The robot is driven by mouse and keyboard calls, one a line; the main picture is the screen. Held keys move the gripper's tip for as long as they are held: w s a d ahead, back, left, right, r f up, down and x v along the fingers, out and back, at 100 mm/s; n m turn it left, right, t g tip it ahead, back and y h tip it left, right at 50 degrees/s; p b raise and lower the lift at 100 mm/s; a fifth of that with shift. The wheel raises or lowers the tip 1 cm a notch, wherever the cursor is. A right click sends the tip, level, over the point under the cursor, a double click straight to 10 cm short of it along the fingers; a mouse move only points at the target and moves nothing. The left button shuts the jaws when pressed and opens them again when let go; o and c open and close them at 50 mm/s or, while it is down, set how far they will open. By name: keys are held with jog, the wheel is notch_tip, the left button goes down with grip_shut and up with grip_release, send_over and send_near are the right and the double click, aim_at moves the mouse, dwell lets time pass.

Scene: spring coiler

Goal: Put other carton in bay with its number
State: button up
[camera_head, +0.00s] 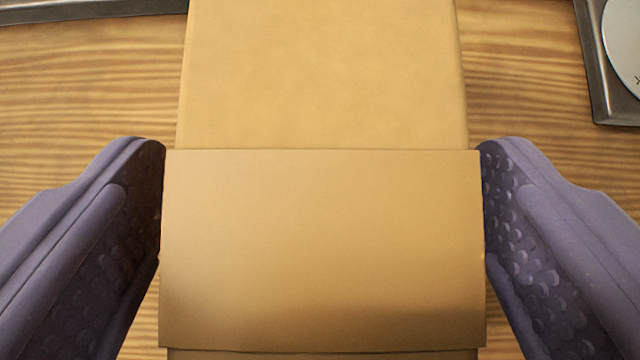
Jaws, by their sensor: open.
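A plain brown carton (320,240) stands between the two fingers of my gripper (322,240). Its near face fills the lower middle of the view, and a lighter brown surface (322,75) stretches away behind it to the top edge. I cannot tell whether that surface belongs to the same carton. No number shows on the faces in view. My gripper is open, one purple finger close beside each side of the carton. I cannot tell whether either fingertip touches it. No numbered bay can be made out.
A wooden table top (80,85) lies below, bare to the left and right of the carton. A dark-framed tray (598,90) with a pale round disc (624,45) is at the top right. A dark edge (90,12) runs along the top left.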

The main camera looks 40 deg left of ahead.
jog(key=c, duration=1.7)
jog(key=shift+o, duration=0.2)
jog(key=shift+r, duration=0.1)
jog(key=shift+r, duration=0.15)
